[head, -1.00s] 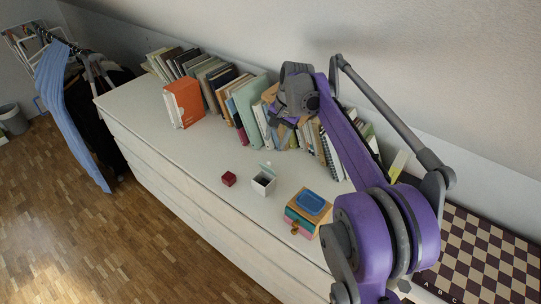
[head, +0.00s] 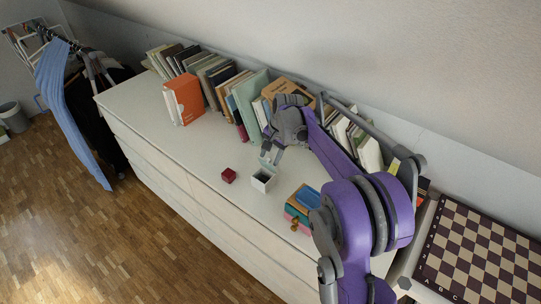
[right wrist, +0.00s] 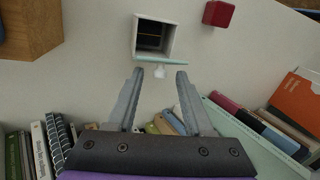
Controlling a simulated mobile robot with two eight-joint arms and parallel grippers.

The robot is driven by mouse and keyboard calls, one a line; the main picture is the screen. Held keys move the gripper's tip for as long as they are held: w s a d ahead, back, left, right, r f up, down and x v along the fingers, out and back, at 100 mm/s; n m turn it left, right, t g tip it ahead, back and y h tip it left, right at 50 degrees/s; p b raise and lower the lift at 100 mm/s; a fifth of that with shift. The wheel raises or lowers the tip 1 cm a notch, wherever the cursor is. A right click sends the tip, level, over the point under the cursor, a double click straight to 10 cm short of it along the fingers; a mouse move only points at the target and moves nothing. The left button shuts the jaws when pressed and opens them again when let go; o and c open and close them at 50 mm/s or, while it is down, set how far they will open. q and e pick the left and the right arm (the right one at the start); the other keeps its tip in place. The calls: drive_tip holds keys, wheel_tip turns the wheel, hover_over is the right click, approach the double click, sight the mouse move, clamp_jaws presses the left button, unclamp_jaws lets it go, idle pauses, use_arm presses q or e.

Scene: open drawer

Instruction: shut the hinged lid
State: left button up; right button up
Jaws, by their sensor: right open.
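A small white box (head: 262,182) stands open on the white dresser top, with its pale green hinged lid (head: 268,162) raised on the side toward the books. In the right wrist view the box (right wrist: 154,38) shows its dark inside, and the lid (right wrist: 160,61) is seen nearly edge-on with a small white knob. My right gripper (head: 271,151) is open and empty, just behind the raised lid. In the right wrist view its two fingers (right wrist: 155,78) point at the lid from either side of the knob; I cannot tell whether they touch it. My left gripper is not in view.
A small dark red box (head: 228,176) sits left of the white box. A stack with a blue-topped item (head: 308,197) stands to the right. A row of books (head: 215,85) lines the wall, and a chessboard (head: 480,250) lies at far right.

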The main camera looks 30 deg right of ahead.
sight(259, 181)
clamp_jaws()
drive_tip(key=shift+a, duration=0.1)
idle(0.3)
drive_tip(key=shift+s+a+f+t+h+b, duration=0.1)
drive_tip(key=shift+s+a+t+h+b, duration=0.1)
drive_tip(key=shift+a+t+h+b, duration=0.3)
drive_tip(key=shift+s+a+f+t+h+b, duration=0.15)
drive_tip(key=shift+a+h, duration=0.3)
drive_tip(key=shift+h, duration=0.45)
drive_tip(key=h, duration=0.1)
drive_tip(key=a+t+h+b, duration=0.1)
drive_tip(key=s+a+f+h, duration=0.1)
drive_tip(key=shift+n+t+b, duration=0.25)
drive_tip(key=shift+n+b, duration=0.15)
drive_tip(key=h, duration=0.1)
drive_tip(key=a+f+t+h+b, duration=0.1)
drive_tip(key=h+b, duration=0.1)
drive_tip(key=shift+s+a+f, duration=0.2)
drive_tip(key=shift+s+a, duration=0.05)
drive_tip(key=shift+a, duration=0.05)
drive_tip(key=shift+s+a+f+n+t+h+b, duration=0.15)
drive_tip(key=shift+f+t+h+b, duration=0.15)
drive_tip(key=shift+h+b, duration=0.25)
drive_tip(key=shift+a+f+n+t+h+b, duration=0.2)
drive_tip(key=shift+t+h+b, duration=0.1)
drive_tip(key=shift+h+b, duration=0.25)
drive_tip(key=shift+s+a+f+n+t+h+b, duration=0.15)
drive_tip(key=shift+f+t+h+b, duration=0.15)
drive_tip(key=shift+h+b, duration=0.25)
